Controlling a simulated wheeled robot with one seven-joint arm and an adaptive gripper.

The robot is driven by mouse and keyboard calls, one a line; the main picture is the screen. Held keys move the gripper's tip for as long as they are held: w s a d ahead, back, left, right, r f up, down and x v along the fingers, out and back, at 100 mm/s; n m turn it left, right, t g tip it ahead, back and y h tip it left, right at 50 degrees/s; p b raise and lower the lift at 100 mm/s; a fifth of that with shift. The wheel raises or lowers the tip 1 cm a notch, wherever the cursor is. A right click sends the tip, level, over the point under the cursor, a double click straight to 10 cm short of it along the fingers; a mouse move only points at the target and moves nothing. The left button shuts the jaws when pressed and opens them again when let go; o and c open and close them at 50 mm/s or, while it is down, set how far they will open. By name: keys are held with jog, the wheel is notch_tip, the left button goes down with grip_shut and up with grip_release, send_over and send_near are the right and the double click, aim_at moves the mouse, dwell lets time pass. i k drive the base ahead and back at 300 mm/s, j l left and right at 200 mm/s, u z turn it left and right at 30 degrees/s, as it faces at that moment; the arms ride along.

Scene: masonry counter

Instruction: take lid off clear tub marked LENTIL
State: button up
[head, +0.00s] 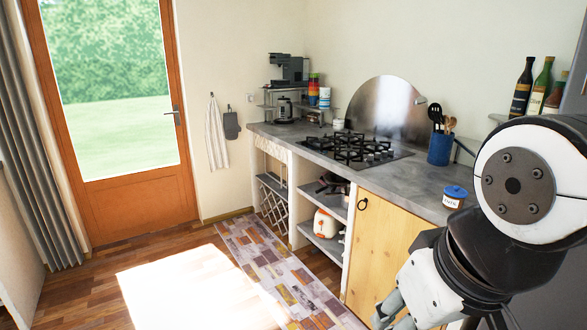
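A small tub (453,203) with a blue lid (457,191) stands on the grey counter near its front edge, at the right of the head view. The lid sits on top of the tub. A white label with dark writing is on its front, but the writing is too small to read surely. My gripper (394,319) hangs at the bottom edge of the view, lower than the counter top and in front of the wooden cupboard door. It is apart from the tub. Its fingers are partly cut off by the frame, so its opening does not show clearly.
Bottles (541,86) stand on a shelf to the right. My arm hides the counter right of the tub. A patterned rug (280,275) lies before the cupboards.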

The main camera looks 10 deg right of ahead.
aim_at(456, 191)
jog(key=i+u, duration=0.2)
jog(key=i, duration=1.5)
jog(key=i+z, duration=0.6)
jog(key=z, duration=0.2)
jog(key=i+j+z, duration=0.2)
jog(key=z, duration=0.2)
jog(key=i+z, duration=0.25)
jog(key=z, duration=0.2)
jog(key=i+z, duration=0.3)
jog(key=z, duration=0.15)
jog(key=i+j+z, duration=0.2)
jog(key=z, duration=0.25)
